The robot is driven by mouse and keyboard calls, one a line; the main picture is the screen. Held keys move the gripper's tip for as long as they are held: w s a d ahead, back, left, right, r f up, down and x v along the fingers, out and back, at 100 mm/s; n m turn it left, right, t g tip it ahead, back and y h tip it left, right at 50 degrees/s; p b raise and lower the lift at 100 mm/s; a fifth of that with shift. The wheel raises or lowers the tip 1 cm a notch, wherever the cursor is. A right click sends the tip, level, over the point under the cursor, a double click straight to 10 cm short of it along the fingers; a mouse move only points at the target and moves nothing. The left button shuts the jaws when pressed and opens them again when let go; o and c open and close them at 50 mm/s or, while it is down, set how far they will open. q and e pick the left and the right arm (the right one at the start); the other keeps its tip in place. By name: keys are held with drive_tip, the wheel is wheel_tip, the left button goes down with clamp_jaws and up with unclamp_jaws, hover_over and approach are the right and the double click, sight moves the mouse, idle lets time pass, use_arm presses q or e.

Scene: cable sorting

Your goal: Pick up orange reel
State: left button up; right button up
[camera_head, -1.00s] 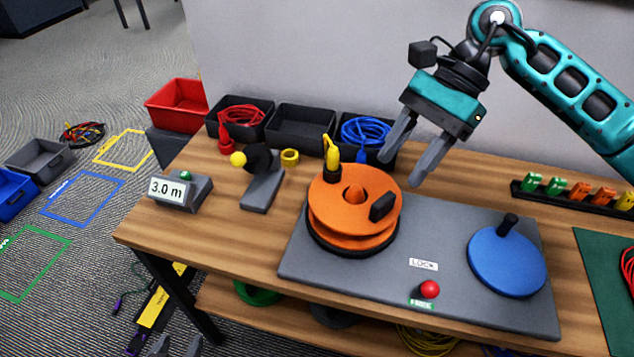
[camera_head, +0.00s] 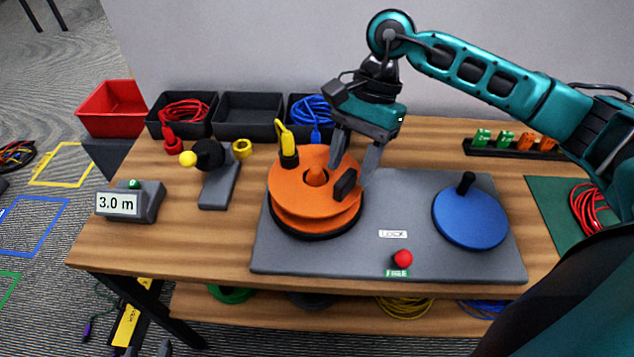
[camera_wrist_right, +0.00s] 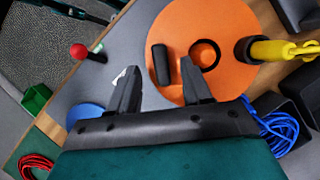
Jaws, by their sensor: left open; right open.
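The orange reel (camera_head: 286,190) lies flat on a grey plate (camera_head: 290,262), on a black base. My right gripper (camera_head: 352,165) is open at the reel's back right edge, with fingers pointing down. In the right wrist view, the reel (camera_wrist_right: 222,28) is below and the handle (camera_wrist_right: 160,64) appears between the fingertips (camera_wrist_right: 158,72). I cannot tell whether the fingers touch anything.
A yellow connector (camera_head: 286,140) stands behind the reel. A blue disc (camera_head: 469,218) with a black knob and a red ball (camera_head: 403,258) are on the plate. Black bins (camera_head: 249,115) line the back. A 3.0 m display (camera_head: 130,203) stands left.

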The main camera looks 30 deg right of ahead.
sight(346, 176)
drive_tip(key=x, duration=0.3)
drive_tip(key=shift+a+f, duration=0.15)
drive_tip(key=shift+c, duration=0.2)
clamp_jaws()
idle(0.4)
